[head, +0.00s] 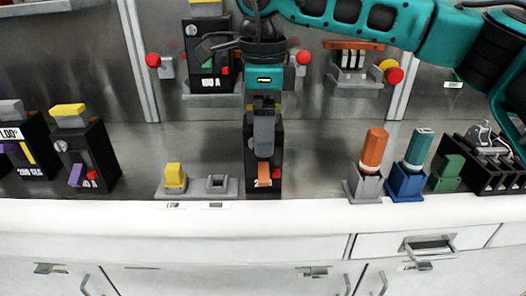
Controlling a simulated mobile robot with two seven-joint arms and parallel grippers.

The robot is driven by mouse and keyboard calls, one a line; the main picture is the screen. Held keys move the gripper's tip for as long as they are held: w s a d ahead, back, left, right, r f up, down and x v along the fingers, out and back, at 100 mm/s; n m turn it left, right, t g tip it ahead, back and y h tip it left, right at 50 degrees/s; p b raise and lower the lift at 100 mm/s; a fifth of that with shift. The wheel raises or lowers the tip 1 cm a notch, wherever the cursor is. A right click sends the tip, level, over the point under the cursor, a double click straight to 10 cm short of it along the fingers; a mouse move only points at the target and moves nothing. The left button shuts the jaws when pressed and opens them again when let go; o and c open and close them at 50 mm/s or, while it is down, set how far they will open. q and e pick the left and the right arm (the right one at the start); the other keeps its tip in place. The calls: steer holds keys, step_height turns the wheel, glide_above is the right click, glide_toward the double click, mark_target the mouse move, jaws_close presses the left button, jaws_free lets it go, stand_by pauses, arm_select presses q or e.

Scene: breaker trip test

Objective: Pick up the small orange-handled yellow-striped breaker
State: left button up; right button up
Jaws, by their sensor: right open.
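A black breaker (276,155) with an orange handle (264,174) stands upright on the bench in the middle. Its face is partly covered by my right gripper, and I cannot see a yellow stripe on it. My right gripper (264,145) comes down from above, right in front of the breaker, with its fingers pointing down just above the orange handle. It is open, seen nearly edge-on, and I cannot tell whether it touches the breaker. My left gripper is not in view.
A grey holder (228,187) with a yellow block (175,177) is left of the breaker. Orange (374,147) and teal (418,147) handled plugs stand right. A breaker marked 100A (208,83) is behind.

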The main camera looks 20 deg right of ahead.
steer(key=shift+f, duration=0.15)
jaws_close()
stand_by(0.9)
